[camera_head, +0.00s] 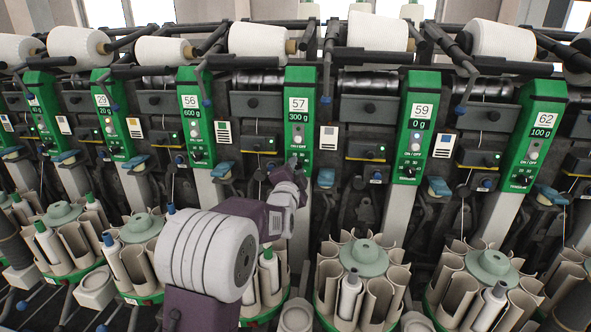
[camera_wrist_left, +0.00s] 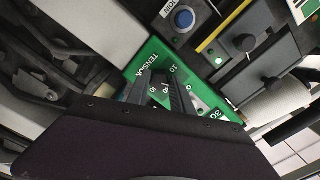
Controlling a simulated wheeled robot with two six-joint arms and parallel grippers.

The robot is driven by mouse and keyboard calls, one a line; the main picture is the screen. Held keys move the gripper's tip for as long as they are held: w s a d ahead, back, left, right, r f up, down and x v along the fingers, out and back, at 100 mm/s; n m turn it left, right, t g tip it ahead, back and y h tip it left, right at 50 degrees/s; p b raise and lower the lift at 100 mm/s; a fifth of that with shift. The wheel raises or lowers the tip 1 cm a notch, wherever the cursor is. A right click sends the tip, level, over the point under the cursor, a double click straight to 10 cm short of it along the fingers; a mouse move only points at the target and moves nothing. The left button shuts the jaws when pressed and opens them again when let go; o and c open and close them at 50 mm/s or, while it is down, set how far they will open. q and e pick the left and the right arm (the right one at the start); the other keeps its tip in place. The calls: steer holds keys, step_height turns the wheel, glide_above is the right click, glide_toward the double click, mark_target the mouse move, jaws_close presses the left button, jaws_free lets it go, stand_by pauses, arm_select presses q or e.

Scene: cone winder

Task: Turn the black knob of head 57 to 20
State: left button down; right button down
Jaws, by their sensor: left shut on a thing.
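Head 57's green panel (camera_head: 299,135) is in the middle of the head view, with "57" on its white label and "300 g" on the display below. My left gripper (camera_head: 293,167) is at the panel's lower end, covering the black knob there. In the left wrist view my left gripper's dark fingers (camera_wrist_left: 163,82) are close together over the green tension dial plate (camera_wrist_left: 140,62), which shows "TENSION", "10" and "30". My right gripper is not in view.
Neighbouring panels stand either side: head 56 (camera_head: 194,115) shows 600 g and head 59 (camera_head: 417,130) shows 0 g. A blue button (camera_wrist_left: 184,18) is near the dial plate in the wrist view. Cream bobbin holders (camera_head: 362,285) stand below, and white cones (camera_head: 377,31) sit above.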

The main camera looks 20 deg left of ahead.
arm_select(q)
steer(key=c, duration=1.1)
jaws_free()
steer(key=v, duration=0.9)
steer(key=shift+s+f, duration=0.1)
